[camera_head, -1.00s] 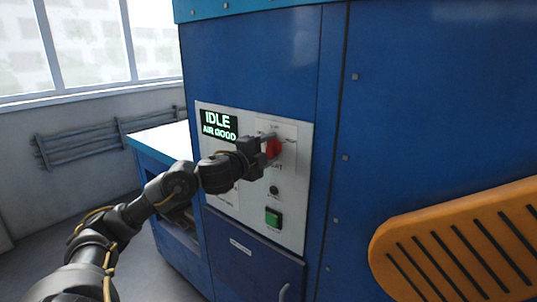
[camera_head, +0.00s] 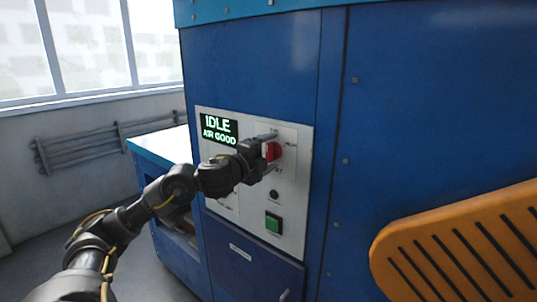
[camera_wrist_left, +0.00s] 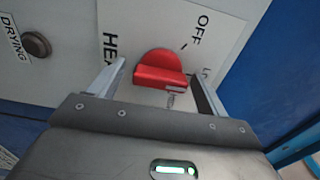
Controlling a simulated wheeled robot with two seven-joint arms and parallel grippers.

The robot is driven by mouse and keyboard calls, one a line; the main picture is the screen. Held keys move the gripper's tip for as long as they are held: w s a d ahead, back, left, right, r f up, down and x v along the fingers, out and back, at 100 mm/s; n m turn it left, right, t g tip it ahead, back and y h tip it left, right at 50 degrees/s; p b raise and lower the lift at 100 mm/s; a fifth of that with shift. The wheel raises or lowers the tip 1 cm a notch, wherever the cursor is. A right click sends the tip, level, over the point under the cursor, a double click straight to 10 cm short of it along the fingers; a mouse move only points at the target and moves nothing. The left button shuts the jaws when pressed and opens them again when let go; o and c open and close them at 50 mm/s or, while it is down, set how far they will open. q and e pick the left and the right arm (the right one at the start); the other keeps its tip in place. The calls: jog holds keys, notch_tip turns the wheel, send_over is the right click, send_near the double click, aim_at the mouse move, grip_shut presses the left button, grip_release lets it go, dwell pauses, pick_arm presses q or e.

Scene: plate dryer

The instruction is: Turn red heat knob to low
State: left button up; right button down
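The red heat knob (camera_head: 273,151) sits on the light control panel (camera_head: 293,222) of the blue machine. In the left wrist view the knob (camera_wrist_left: 160,72) is beside the "OFF" label and the partly hidden "HEAT" label. A label starting with "L" is partly covered by a finger. The knob's bar lies roughly crosswise, with a pale mark near its right end; its exact setting is unclear. My left gripper (camera_head: 268,151) is open, one finger on each side of the knob, with gaps visible in the wrist view (camera_wrist_left: 158,88). My right gripper is out of view.
The panel also has a lit display (camera_head: 219,129) reading "IDLE AIR GOOD", a dark round button (camera_head: 274,194) and a green button (camera_head: 273,223). An orange slotted part (camera_head: 465,250) is at the lower right. A window is at the upper left.

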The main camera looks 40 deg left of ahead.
pick_arm(q)
jog(key=s+b, duration=0.6)
jog(key=s, duration=0.4)
jog(key=shift+s, duration=0.4)
dwell(0.4)
